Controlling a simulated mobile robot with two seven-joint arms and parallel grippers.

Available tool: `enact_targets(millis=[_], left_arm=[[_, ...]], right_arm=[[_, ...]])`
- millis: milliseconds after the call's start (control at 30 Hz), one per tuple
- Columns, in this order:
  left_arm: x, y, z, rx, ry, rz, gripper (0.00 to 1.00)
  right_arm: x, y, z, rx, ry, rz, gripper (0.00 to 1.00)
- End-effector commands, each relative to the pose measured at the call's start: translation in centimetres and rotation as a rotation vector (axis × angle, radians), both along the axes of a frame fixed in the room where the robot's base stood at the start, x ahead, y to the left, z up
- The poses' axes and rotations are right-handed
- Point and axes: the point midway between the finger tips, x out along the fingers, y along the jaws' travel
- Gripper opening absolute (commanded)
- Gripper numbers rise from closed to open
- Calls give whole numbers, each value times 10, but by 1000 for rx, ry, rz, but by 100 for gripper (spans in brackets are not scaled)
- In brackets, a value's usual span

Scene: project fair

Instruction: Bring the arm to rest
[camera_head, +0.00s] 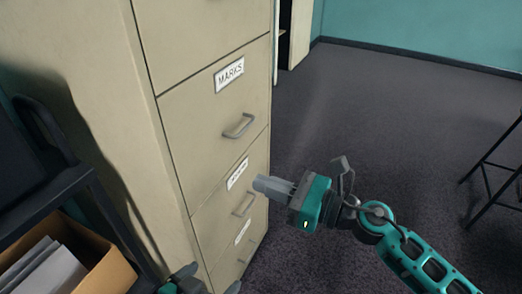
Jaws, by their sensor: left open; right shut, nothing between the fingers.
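My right gripper (268,187) is in the middle of the head view, its arm coming in from the lower right. Its grey fingers point left and are shut with nothing between them. They are in front of the lower part of a beige filing cabinet (195,130); whether they touch it I cannot tell. My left gripper (211,278) shows only in part at the bottom edge, its fingertips apart, open and empty. The rest of the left arm is out of view.
The cabinet has a drawer labelled MARKS (229,75) with a grey handle (239,126); its visible drawers look shut. A dark cart (60,190) holds a cardboard box (105,272) of papers at left. Dark stool legs (489,165) stand at right. Carpet (390,120) behind my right arm is clear.

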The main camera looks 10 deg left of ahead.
Motion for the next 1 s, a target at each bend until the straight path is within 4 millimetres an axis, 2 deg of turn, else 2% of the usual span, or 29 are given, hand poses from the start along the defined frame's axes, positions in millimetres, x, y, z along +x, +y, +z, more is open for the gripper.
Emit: enact_targets(millis=[133,233,367,467,567,667,800,900,933,1000], left_arm=[[0,-1,0,-4,1,3,100],[0,-1,0,-3,1,2,100],[0,-1,0,-3,1,3,100],[0,-1,-1,-2,2,3,100],[0,0,-1,-2,2,2,100],[0,0,-1,0,2,0,100],[0,1,-1,4,2,-2,100],[-1,1,-1,6,2,-3,100],[-1,1,-1,7,2,-4,100],[-1,2,-2,7,2,-4,100]], right_arm=[[-1,-1,0,14,18,-6,0],[-2,-3,4,110,132,-48,0],[-1,-21,7,406,494,-175,0],[3,-51,-3,722,873,-304,0],[0,-88,-31,1051,1247,-431,0],[-14,-123,-67,1379,1582,-548,0],[-48,-160,-118,1793,1938,-685,0],[-79,-178,-148,2064,2123,-768,0],[-88,-182,-156,-2131,-2158,787,0],[-112,-191,-173,-2030,-1974,739,0]])
